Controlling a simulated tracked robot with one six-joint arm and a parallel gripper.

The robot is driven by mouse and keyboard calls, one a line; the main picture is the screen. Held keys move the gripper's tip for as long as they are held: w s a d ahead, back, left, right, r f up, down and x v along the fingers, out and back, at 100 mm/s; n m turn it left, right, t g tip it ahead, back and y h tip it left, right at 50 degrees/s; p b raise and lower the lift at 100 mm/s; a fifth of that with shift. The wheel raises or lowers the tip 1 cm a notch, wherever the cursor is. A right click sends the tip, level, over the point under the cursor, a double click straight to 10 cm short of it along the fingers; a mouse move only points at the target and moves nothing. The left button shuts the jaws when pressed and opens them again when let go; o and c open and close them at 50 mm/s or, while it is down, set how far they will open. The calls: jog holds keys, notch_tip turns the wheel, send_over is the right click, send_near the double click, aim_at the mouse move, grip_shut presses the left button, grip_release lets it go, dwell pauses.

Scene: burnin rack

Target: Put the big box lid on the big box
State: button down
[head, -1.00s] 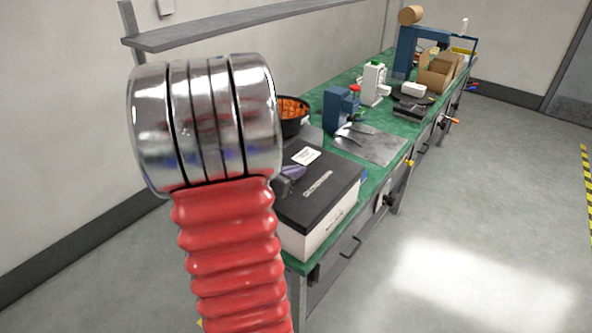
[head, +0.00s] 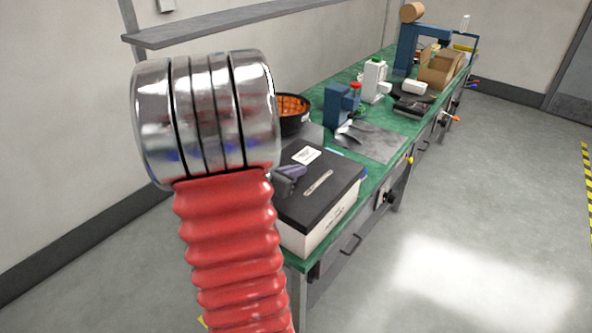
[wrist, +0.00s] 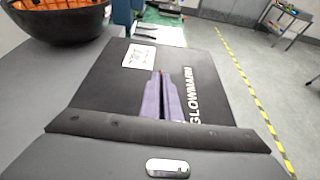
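The big box (head: 313,240) is a white box at the near end of the green bench. The big box lid (head: 335,165) is black, with a white label and lettering. It lies flat on top of the box and lines up with its visible sides. The lid also fills the middle of the wrist view (wrist: 105,90). My gripper (head: 291,174) has purple fingers and is above the lid, left of the lettering. In the wrist view its fingers (wrist: 163,95) are close together with nothing visible between them. My arm hides the box's left side.
A black bowl of orange pieces (head: 292,122) stands behind the box. A blue device (head: 340,103) and a grey mat (head: 375,143) are farther along the bench. A cardboard box (head: 440,70) is near the far end. The floor at right is clear.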

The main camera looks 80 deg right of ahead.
jog(key=c, duration=2.4)
grip_release()
jog(key=shift+c, duration=0.2)
jog(key=o, duration=0.5)
jog(key=v, duration=1.3)
jog(key=shift+a+r, duration=0.15)
jog(key=shift+a, duration=0.2)
